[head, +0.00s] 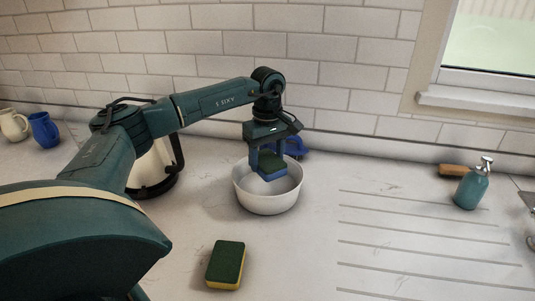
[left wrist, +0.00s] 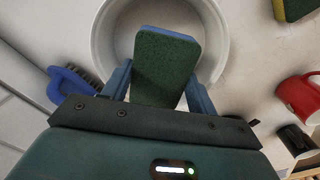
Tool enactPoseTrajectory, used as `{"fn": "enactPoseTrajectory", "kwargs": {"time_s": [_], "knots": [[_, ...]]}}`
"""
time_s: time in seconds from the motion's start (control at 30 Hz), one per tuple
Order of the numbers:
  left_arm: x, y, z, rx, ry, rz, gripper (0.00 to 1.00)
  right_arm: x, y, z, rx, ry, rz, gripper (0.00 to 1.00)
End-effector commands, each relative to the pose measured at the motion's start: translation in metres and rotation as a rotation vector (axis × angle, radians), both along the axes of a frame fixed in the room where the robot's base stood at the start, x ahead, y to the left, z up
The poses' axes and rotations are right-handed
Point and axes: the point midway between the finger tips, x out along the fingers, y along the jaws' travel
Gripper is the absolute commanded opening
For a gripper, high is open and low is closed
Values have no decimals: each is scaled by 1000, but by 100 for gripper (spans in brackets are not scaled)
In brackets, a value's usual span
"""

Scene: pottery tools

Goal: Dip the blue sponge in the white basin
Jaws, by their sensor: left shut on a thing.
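The blue sponge (head: 272,171) has a dark green scouring side up and a blue underside. My left gripper (head: 268,163) is shut on it, with a finger at each side, and points down. The sponge is over the white basin (head: 267,203), within its rim as seen in the head view; whether it touches the bottom I cannot tell. In the left wrist view the sponge (left wrist: 165,68) reaches out from between the fingers (left wrist: 158,90) across the basin opening (left wrist: 216,50). My right gripper is not in view.
A yellow and green sponge (head: 225,265) lies on the counter in front of the basin. A blue brush (head: 294,145) is behind the basin. A teal soap bottle (head: 472,184) and a wooden brush (head: 454,170) stand at right. A red mug (left wrist: 302,96) shows in the wrist view.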

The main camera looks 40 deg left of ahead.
Motion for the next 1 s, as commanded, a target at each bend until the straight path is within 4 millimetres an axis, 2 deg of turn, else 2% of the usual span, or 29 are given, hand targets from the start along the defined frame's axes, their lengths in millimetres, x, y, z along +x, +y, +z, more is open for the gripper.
{"fn": "enactPoseTrajectory", "kwargs": {"time_s": [0.03, 0.2, 0.4, 1.0], "knots": [[0, 0, -10, 0, 1, 0, 52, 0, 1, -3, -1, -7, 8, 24], [0, 0, -29, 1, 2, -1, 52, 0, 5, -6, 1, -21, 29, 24], [0, -1, -44, 0, 0, -1, 52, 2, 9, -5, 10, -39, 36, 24], [0, 0, -51, 0, 0, -1, 52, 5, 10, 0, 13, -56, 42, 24]]}}
